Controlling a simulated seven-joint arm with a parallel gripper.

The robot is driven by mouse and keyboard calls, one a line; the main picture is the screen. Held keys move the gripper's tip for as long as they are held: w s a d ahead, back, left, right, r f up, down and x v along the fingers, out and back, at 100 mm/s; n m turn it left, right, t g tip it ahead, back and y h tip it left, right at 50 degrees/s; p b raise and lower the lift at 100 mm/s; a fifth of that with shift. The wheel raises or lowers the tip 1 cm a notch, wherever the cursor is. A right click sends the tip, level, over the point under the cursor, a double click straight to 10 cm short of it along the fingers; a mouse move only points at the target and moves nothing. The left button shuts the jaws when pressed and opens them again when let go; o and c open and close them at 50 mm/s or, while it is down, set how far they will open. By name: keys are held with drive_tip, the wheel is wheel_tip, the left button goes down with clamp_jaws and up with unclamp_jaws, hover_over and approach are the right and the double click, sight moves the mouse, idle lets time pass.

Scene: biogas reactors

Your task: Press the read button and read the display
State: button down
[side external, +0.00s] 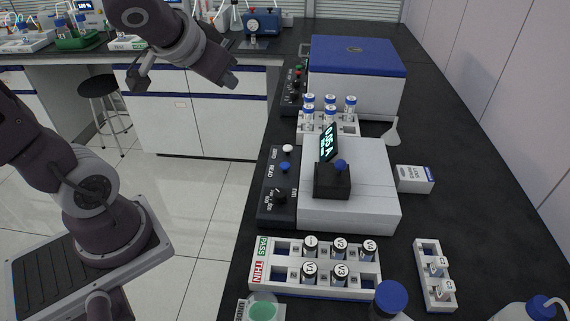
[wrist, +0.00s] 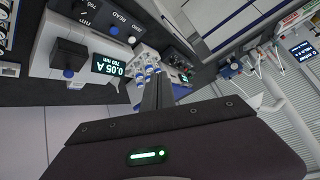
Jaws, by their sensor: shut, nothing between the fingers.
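The photometer (side external: 365,215) is a white box with a dark control panel on its left. The blue read button (side external: 285,167) sits beside the READ label, just below a white button (side external: 288,149). In the wrist view the read button (wrist: 114,31) is at upper left, clear of the fingers. The lit display (side external: 328,143) stands tilted on the box; in the wrist view the display (wrist: 110,68) reads 0.05 A, 700 nm. My gripper (side external: 232,82) is shut and empty, high up, left of the panel and apart from it. In the wrist view its fingertips (wrist: 157,82) are at the centre.
A black cuvette holder (side external: 332,182) with a blue knob sits on the photometer. A blue-lidded machine (side external: 357,90) and a rack of blue-capped vials (side external: 330,125) stand behind. The PASS/THIN rack (side external: 316,292) is in front. Free space lies left of the bench.

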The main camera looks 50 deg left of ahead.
drive_tip(key=w+a+f+t+h, duration=0.1)
drive_tip(key=w+a+f, duration=0.15)
drive_tip(key=w, duration=0.55)
drive_tip(key=g+h, duration=0.1)
drive_tip(key=h, duration=0.8)
hover_over(281, 165)
wheel_tip(281, 165, down, 10)
drive_tip(key=shift+r, duration=0.15)
drive_tip(key=shift+f, duration=4.4)
drive_tip(key=shift+f, duration=0.1)
drive_tip(key=shift+f, duration=0.35)
